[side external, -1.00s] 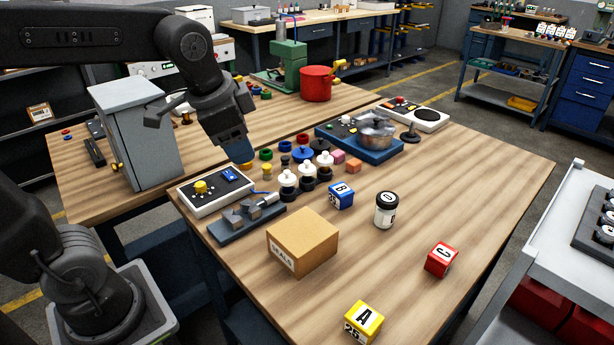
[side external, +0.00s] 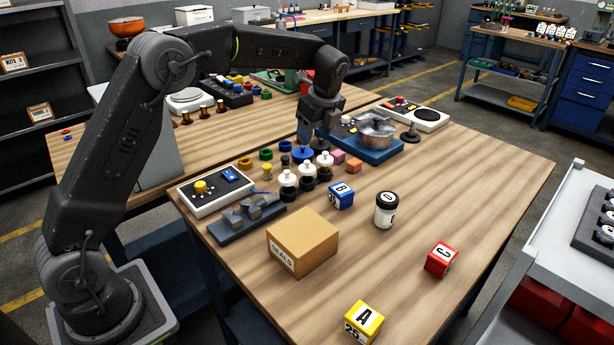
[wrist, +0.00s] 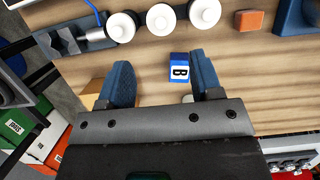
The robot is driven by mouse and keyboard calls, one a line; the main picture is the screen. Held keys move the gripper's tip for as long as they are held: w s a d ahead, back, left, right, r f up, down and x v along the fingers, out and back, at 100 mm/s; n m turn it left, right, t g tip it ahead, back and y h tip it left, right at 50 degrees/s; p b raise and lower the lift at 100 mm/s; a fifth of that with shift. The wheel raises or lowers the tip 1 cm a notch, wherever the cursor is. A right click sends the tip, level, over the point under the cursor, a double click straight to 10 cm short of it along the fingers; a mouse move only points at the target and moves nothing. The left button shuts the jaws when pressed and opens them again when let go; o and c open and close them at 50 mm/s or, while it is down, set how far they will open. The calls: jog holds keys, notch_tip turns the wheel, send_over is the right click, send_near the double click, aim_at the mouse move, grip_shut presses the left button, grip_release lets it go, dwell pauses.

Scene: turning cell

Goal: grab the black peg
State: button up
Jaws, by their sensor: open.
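A small dark piece (side external: 285,161), which may be the black peg, stands among the coloured pieces behind the white knobs in the side view. A dark upright piece with a round base (side external: 411,133) stands at the bench's far right; I cannot tell which is the black peg. My gripper (side external: 304,139) hangs at the back of the coloured pieces, near the blue one (side external: 302,154). No black peg shows clearly in the wrist view.
White knobs (side external: 288,180) on dark bases stand in a row. A blue B cube (side external: 341,195), a jar (side external: 386,211), a cardboard box (side external: 302,243) and a blue fixture with a metal chuck (side external: 374,131) stand nearby. The bench's front right is mostly clear around the red cube (side external: 441,259).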

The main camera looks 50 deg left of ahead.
aim_at(307, 161)
jog(key=x, duration=1.2)
jog(key=shift+f, duration=0.2)
jog(key=c, duration=0.7)
jog(key=shift+r, duration=0.1)
jog(key=shift+c, duration=0.4)
jog(key=shift+w+r, duration=0.1)
